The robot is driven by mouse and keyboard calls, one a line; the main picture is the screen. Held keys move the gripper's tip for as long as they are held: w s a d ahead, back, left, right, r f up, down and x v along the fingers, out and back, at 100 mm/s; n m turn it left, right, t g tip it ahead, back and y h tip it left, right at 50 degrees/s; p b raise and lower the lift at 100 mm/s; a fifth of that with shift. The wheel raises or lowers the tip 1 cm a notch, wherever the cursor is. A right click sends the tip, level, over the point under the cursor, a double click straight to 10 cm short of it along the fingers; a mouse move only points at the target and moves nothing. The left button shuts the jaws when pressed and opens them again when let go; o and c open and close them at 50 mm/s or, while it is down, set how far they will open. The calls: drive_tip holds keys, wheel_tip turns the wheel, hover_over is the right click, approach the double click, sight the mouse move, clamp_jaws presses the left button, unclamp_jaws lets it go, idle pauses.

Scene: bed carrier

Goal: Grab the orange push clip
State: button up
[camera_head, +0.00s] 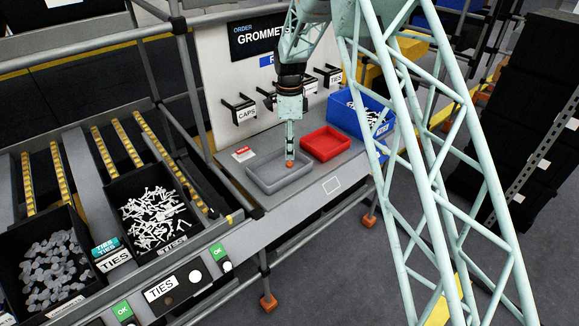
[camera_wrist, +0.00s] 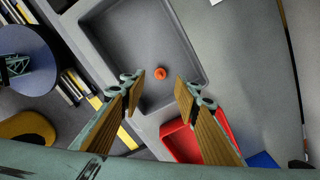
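The orange push clip (camera_wrist: 160,73) is a small round piece on the floor of the grey tray (camera_wrist: 145,100) in the wrist view. In the head view, the clip (camera_head: 290,164) shows as an orange spot just below my gripper (camera_head: 290,152), inside the grey tray (camera_head: 262,184). In the wrist view, my gripper (camera_wrist: 160,86) is open and empty. Its two wood-coloured finger pads stand apart, with the clip between and a little beyond their tips. The fingers appear apart from the clip; the exact height gap is hard to tell.
A red tray (camera_head: 326,143) stands right of the grey tray, with a blue bin (camera_head: 349,127) of white parts behind it. Black bins of white ties (camera_head: 152,226) and grey parts (camera_head: 50,262) are at left. The grey tray's walls surround the clip.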

sight(290, 163)
drive_tip(key=shift+f, duration=0.3)
drive_tip(key=shift+f, duration=0.15)
drive_tip(key=shift+f+b, duration=0.7)
drive_tip(key=shift+f, duration=1.75)
drive_tip(key=c, duration=0.7)
